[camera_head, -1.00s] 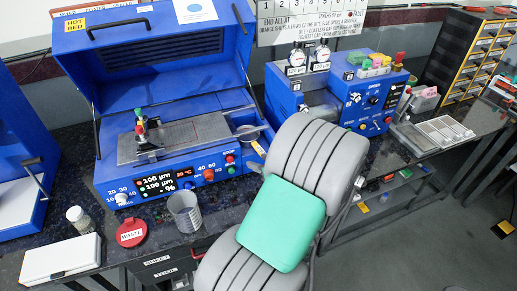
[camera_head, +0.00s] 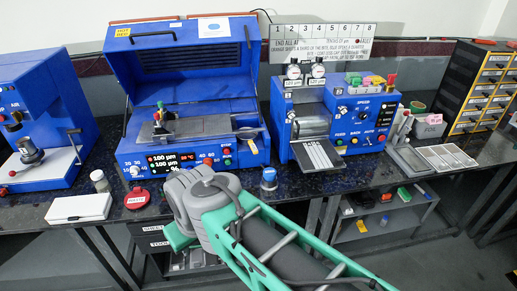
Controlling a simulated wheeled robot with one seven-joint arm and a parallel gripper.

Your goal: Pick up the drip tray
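No part in view is marked as the drip tray, so I cannot tell for sure which one it is. A pale, dark-striped flat piece (camera_head: 318,154) lies tilted at the front of the blue roller machine (camera_head: 350,118). A grey shallow tray (camera_head: 409,161) lies flat on the bench to the right of that machine. My grey and green arm crosses the bottom middle. My gripper is not visible, so its opening and anything in it cannot be seen.
The blue coater (camera_head: 185,90) stands open, with a metal plate. The red waste lid (camera_head: 137,199), white box (camera_head: 79,208) and blue-topped container (camera_head: 269,178) are on the dark bench. A slotted white tray (camera_head: 446,157) and yellow-framed drawers (camera_head: 490,85) are at right.

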